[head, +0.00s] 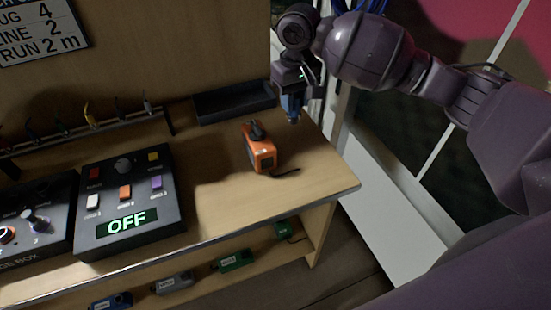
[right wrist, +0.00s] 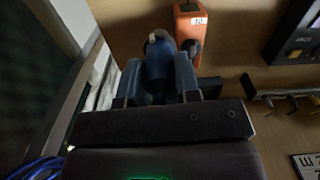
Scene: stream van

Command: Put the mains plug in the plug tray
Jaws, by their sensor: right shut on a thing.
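My right gripper (head: 291,98) hangs at the back right corner of the bench, to the right of the black tray. In the right wrist view its two fingers (right wrist: 158,78) are shut on a blue plug (right wrist: 157,52) with a pale tip, likely the mains plug. The blue plug also shows in the head view (head: 292,112), pointing down, apart from the tray. The black plug tray (head: 235,103) lies at the back of the bench against the wall and looks empty. In the right wrist view it is mostly hidden behind my gripper. My left gripper is out of view.
An orange box (head: 261,153) with a black part on top stands in front of the tray. A control box (head: 128,200) reading OFF and a rail (head: 85,132) with several hooks are to the left. Several small boxes sit on the lower shelf. The bench's right edge is close to my gripper.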

